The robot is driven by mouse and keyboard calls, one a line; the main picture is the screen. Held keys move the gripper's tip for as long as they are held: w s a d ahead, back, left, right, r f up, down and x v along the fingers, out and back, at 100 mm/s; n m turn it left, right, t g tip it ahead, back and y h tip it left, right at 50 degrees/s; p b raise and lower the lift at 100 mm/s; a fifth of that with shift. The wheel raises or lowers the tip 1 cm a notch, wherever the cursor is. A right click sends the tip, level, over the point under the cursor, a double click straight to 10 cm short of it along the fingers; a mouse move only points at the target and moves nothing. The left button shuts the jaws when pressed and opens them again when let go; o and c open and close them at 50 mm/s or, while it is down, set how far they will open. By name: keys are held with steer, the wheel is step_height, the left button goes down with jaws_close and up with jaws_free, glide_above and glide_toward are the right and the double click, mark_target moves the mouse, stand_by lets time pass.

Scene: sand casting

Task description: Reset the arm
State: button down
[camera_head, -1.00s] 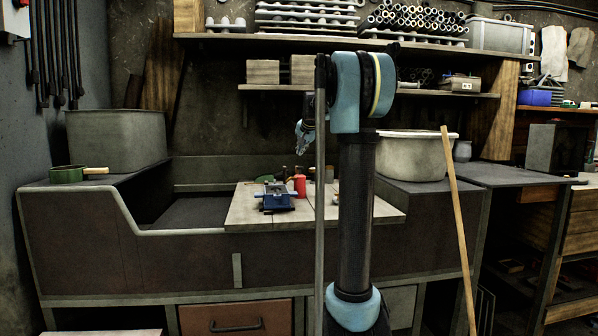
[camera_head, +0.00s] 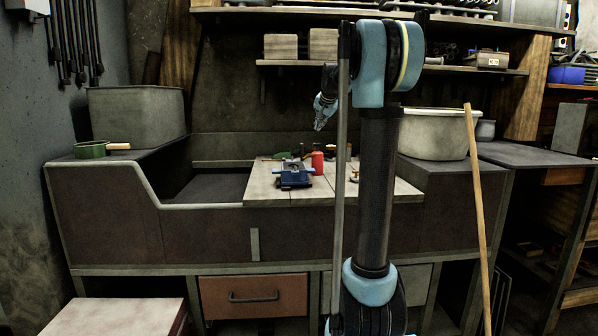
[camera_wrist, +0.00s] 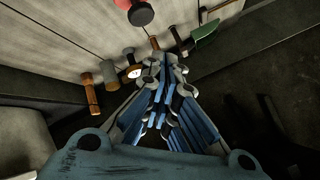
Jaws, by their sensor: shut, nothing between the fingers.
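My gripper (camera_head: 319,127) shows in the head view left of my arm's upright link, raised above the workbench and pointing down. In the wrist view my gripper (camera_wrist: 163,65) has its blue fingers drawn together, with nothing between them. The wooden board (camera_head: 262,193) on the bench lies below it. A blue vise-like device (camera_head: 294,175) and a red bottle (camera_head: 317,163) stand on that board. My arm hides part of the board's right side.
A grey bin (camera_head: 137,117) stands at the back left beside a green round tool (camera_head: 90,150). A pale tub (camera_head: 433,135) is at the right. A wooden pole (camera_head: 477,215) leans against the bench. Shelves (camera_head: 390,67) run above. Several small tools, including a wooden-handled one (camera_wrist: 91,95), lie below the gripper.

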steer(key=s+f+n+g, duration=0.2)
steer(key=s+f, duration=1)
steer(key=s, duration=0.6)
steer(key=s+f+n+g, duration=0.2)
steer(key=s+f, duration=1)
steer(key=s, duration=0.6)
steer(key=s+a+f+n+g+h, duration=0.1)
steer(key=s+f+n+g, duration=0.1)
steer(key=s+f, duration=1.1)
steer(key=s+n, duration=0.1)
steer(key=s, duration=0.5)
steer(key=shift+n+g, duration=0.4)
steer(key=shift+f, duration=0.1)
steer(key=shift+w+f, duration=0.2)
steer(key=shift+w, duration=0.25)
